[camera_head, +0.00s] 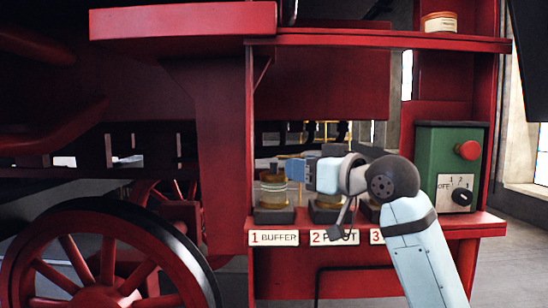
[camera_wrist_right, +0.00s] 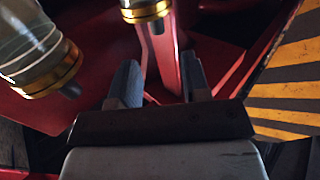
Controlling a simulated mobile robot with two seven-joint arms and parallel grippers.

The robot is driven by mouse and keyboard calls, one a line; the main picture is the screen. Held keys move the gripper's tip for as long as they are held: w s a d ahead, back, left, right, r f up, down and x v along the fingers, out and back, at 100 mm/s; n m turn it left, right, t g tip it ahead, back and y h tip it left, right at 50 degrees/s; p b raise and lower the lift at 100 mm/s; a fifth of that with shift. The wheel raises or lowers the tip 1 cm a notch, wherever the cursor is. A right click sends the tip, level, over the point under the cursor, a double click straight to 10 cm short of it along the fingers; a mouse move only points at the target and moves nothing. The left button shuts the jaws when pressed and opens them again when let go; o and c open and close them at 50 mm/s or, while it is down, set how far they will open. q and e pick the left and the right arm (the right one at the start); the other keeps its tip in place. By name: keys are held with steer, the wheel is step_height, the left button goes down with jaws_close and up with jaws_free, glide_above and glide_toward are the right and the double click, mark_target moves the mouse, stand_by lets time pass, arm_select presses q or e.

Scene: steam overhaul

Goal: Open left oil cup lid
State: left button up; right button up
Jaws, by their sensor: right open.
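The left oil cup (camera_head: 272,196) stands on a dark base behind the label "1 BUFFER" on the red shelf. It has a glass body and a brass-coloured band; I cannot tell its lid's position clearly. My right gripper (camera_head: 291,170) reaches in from the right, its tips close to the upper right of this cup; I cannot tell whether they touch. In the right wrist view the right gripper (camera_wrist_right: 160,80) is open with nothing between its fingers. A glass cup with a brass rim (camera_wrist_right: 45,65) is left of the fingers there, and another brass-rimmed cup (camera_wrist_right: 146,10) is at the top. My left gripper is not in view.
A middle cup (camera_head: 325,210) stands behind the label "2", partly hidden by my right arm. A third cup is mostly hidden. A green control box (camera_head: 435,155) with a red button (camera_head: 468,150) stands at right. A tin (camera_head: 439,22) sits on the upper red shelf (camera_head: 380,40).

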mark_target(277, 164)
steer(key=p+x, duration=0.1)
steer(key=x, duration=0.5)
steer(key=shift+w+a+p, duration=0.25)
steer(key=shift+w+p, duration=0.1)
steer(key=shift+p, duration=0.05)
steer(key=shift+w+a, duration=0.4)
steer(key=shift+a, duration=0.05)
steer(key=shift+w+f, duration=0.1)
steer(key=shift+w, duration=0.05)
jaws_close()
